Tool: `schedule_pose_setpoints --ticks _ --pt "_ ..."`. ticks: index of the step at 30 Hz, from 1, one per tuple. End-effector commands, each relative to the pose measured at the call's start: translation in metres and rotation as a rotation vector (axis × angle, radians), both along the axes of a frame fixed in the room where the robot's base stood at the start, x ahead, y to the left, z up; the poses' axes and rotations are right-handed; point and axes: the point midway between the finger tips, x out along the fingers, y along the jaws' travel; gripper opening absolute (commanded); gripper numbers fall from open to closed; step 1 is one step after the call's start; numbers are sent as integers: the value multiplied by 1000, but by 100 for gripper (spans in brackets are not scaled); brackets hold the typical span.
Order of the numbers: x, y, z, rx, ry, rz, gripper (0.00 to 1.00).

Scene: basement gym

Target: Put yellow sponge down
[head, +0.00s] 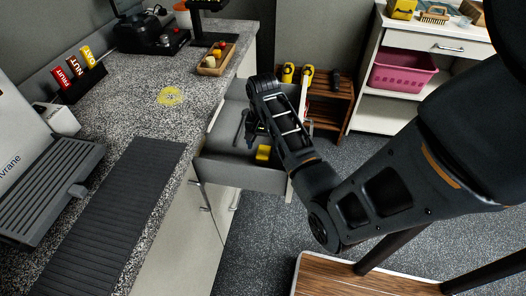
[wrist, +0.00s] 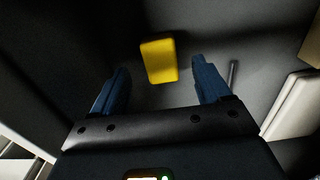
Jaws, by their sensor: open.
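The yellow sponge (head: 263,153) lies in the open grey drawer (head: 240,173) below the counter. In the wrist view the sponge (wrist: 159,60) lies on the dark drawer floor, ahead of and between the fingertips. My gripper (wrist: 160,80) is open, with blue fingers to either side and a gap to the sponge on both sides. In the head view my arm reaches down into the drawer, and the gripper (head: 252,138) is partly hidden by the arm beside the sponge.
A thin grey utensil (wrist: 232,74) and a pale object (wrist: 291,104) lie in the drawer to the right. A wooden shelf (head: 327,103) stands beyond the drawer.

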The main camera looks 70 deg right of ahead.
Motion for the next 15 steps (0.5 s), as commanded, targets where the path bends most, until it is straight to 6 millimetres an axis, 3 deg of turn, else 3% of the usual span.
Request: schedule_pose_setpoints --ticks 6,15 --pt "1 0 43 -2 -2 1 77" --pt "0 0 70 0 0 0 77"
